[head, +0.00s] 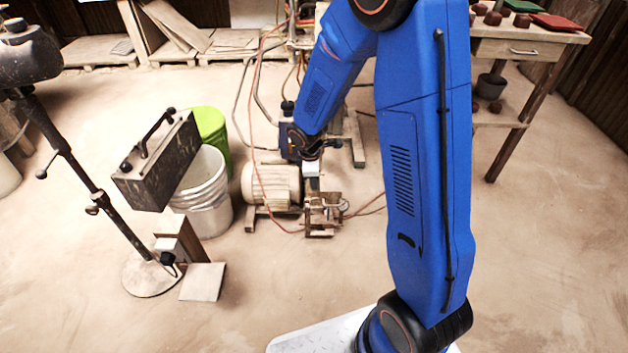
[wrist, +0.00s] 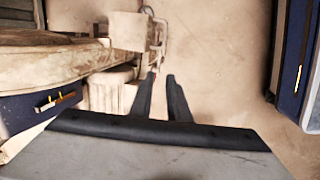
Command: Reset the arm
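My arm is blue with black joints and reaches down and away in the head view. My gripper (wrist: 161,75) shows in the wrist view as two dark fingers with a narrow gap between them. Bare floor shows in the gap, and nothing is held. In the head view my gripper (head: 312,186) is small and dark, in front of the motor and pump area, and its fingers cannot be made out there.
A pale motor (head: 272,186) with hoses stands on the floor by the gripper. A white bucket (head: 204,190), a green bin (head: 211,135) and a stand (head: 150,274) are at left. A wooden table (head: 515,50) stands at back right. The front floor is mostly clear.

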